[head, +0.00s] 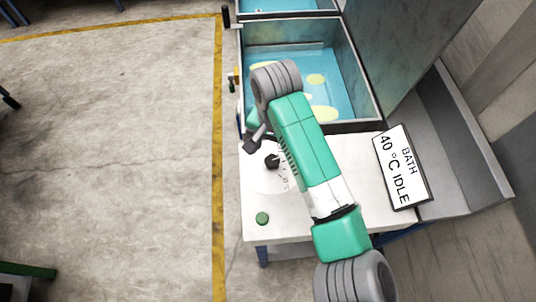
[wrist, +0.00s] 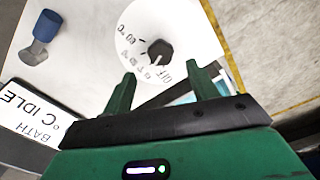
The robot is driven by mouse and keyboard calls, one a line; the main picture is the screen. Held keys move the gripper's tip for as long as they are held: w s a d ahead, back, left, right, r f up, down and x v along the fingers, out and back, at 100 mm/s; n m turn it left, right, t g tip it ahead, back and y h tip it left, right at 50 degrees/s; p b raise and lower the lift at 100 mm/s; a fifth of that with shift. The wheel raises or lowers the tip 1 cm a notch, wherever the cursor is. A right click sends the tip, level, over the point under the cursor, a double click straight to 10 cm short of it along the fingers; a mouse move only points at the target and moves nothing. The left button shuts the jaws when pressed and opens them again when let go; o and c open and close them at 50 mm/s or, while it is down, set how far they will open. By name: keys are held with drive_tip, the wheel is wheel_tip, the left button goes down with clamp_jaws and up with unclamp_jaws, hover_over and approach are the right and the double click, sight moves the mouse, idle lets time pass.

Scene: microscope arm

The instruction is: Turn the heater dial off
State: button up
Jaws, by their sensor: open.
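The heater dial is a black knob (head: 272,161) on a white disc (head: 262,180) on the white bench top. In the wrist view the knob (wrist: 160,52) is ringed by printed marks, with "OFF" just below it and temperature marks to the left. A pale line on the knob seems to point down, near "OFF"; its exact setting is hard to read. My gripper (wrist: 163,80) is open and empty. Its fingers stand apart in front of the knob, which shows beyond and between the tips; I see no contact. In the head view my gripper (head: 252,143) is beside the knob, above left.
A sign (head: 402,165) reads "BATH 40 °C IDLE". A water bath (head: 360,70) lies behind my arm. The wrist view shows a blue and grey upright part (wrist: 42,30). Open floor (head: 110,150) lies left.

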sight(272, 159)
wheel_tip(272, 159, down, 6)
drive_tip(key=shift+b, duration=0.55)
drive_tip(key=shift+c, duration=0.5)
drive_tip(key=c, duration=0.9)
drive_tip(key=r+p, duration=0.1)
drive_tip(key=p, duration=0.3)
drive_tip(key=shift+s+a+n, duration=0.1)
drive_tip(key=shift+a+n, duration=0.05)
drive_tip(key=shift+n, duration=0.25)
drive_tip(key=n+p, duration=0.1)
drive_tip(key=p, duration=0.3)
drive_tip(key=shift+f+n+p, duration=0.3)
drive_tip(key=shift+n+p, duration=0.8)
drive_tip(key=shift+p, duration=0.15)
drive_tip(key=shift+f+n+p, duration=0.15)
drive_tip(key=shift+n+p, duration=0.75)
drive_tip(key=shift+n, duration=1.3)
